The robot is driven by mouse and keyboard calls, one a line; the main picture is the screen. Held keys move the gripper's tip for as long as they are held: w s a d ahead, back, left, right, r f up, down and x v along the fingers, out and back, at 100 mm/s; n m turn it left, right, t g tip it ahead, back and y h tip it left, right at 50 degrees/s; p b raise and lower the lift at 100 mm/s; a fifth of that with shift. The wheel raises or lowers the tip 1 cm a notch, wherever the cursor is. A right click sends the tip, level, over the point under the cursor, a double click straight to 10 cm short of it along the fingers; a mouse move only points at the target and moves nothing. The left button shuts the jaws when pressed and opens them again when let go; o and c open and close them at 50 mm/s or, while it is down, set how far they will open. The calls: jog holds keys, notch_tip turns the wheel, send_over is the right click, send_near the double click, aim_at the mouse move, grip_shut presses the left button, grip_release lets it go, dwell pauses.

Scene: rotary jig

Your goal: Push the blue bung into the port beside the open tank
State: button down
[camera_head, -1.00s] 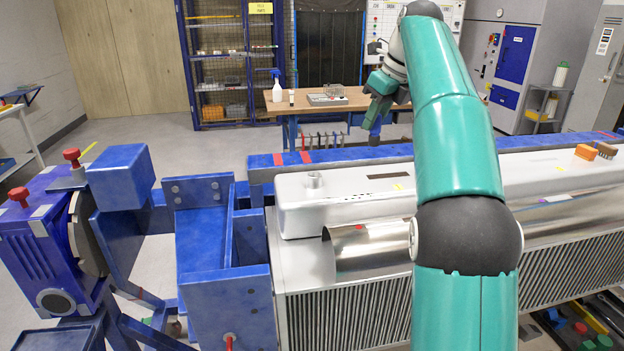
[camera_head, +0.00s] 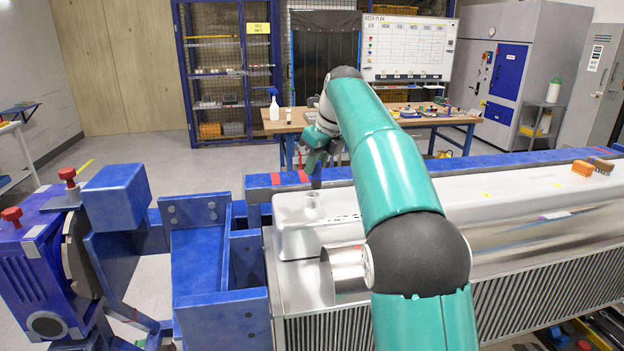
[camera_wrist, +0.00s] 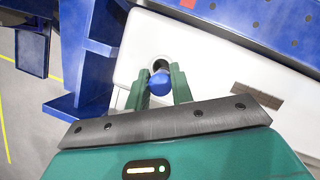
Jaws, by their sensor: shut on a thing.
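My gripper (camera_head: 317,172) is shut on the blue bung (camera_wrist: 160,85), with one green finger on each side of it in the wrist view. The port (camera_head: 311,203) is a short round collar on the pale tank's left end. In the wrist view the port (camera_wrist: 158,63) shows a dark opening just beyond the bung, partly covered by it. The pale tank (camera_head: 420,212) lies along the blue frame. The bung appears above or close to the port; I cannot tell whether they touch. The bung cannot be made out in the head view.
A blue rail (camera_head: 262,185) runs behind the tank, and a blue bracket (camera_head: 200,255) stands at its left end. A curved shiny metal sheet (camera_head: 345,272) is in front of the tank.

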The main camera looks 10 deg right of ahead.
aim_at(313, 178)
jog(key=shift+w+a+f, duration=0.1)
jog(key=shift+a+f, duration=0.1)
jog(key=shift+f, duration=0.05)
jog(key=shift+w+a+f, duration=0.1)
jog(key=shift+a+f, duration=0.05)
jog(key=shift+f, duration=0.9)
jog(key=shift+w+a+f, duration=0.1)
jog(key=shift+f, duration=0.9)
jog(key=c, duration=1.2)
grip_release()
jog(key=v, duration=1.2)
jog(key=shift+r, duration=0.2)
jog(key=shift+w, duration=0.1)
